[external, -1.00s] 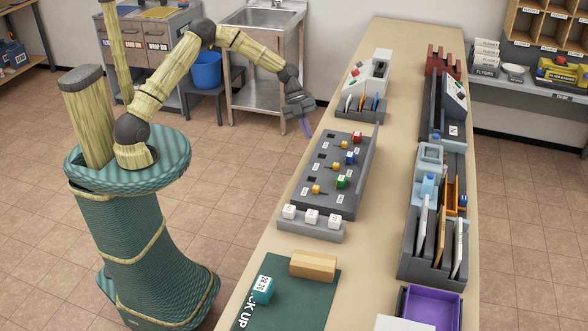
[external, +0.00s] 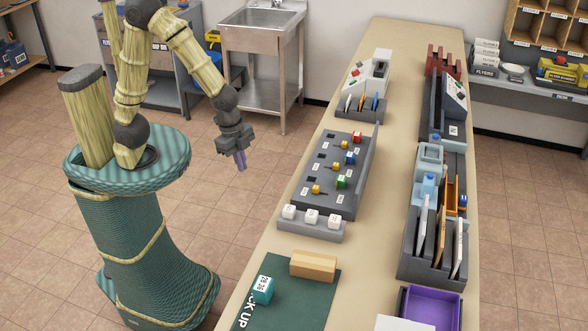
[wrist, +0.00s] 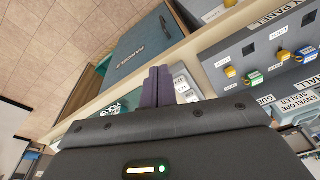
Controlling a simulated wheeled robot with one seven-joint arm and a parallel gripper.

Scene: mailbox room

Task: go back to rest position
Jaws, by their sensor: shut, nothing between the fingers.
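My gripper (external: 239,160) hangs in the air to the left of the long table, above the floor, with its purple fingers pointing down. In the wrist view its two purple fingers (wrist: 158,87) lie side by side, shut with nothing between them. My arm is bent, with its elbow up near the top edge of the external view. No thing is in contact with the gripper.
The long table (external: 276,240) is to the right, bearing a grey key panel (external: 318,205), white blocks (external: 311,216), a green mat (external: 310,291) with a wooden block (external: 313,265) and a teal cube (external: 262,290). A sink (external: 262,35) stands behind. Floor between my base and the table is free.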

